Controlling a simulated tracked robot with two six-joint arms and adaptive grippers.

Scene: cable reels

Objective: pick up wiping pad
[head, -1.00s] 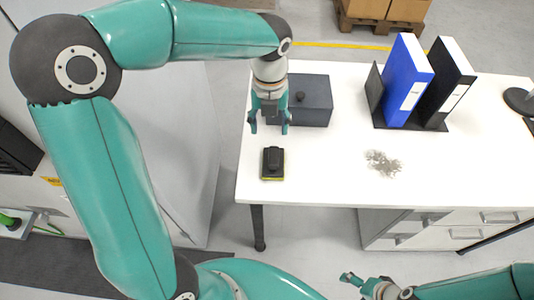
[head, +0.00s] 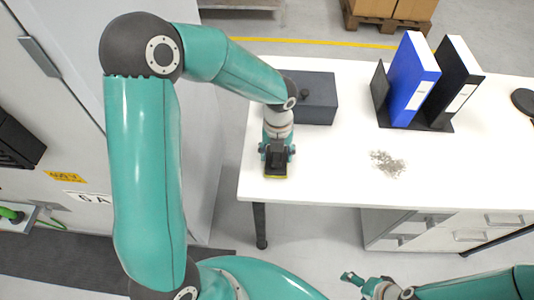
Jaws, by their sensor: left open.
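The wiping pad (head: 276,177) is a small dark block with a yellow-green lower edge, on the white table near its front left corner. My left gripper (head: 277,164) is directly over the pad, pointing down, with its fingers at either side of the pad's dark top. It is open, and I cannot tell whether the fingers touch the pad. The gripper hides part of the pad. My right gripper (head: 353,281) is low at the bottom of the view, off the table's front, away from the pad, with its fingers apart.
A dark grey box (head: 318,99) with a knob stands just behind the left gripper. A patch of grey debris (head: 387,164) lies on the white table (head: 330,170). A blue binder (head: 413,80) and a black binder (head: 455,83) stand in a holder at the back.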

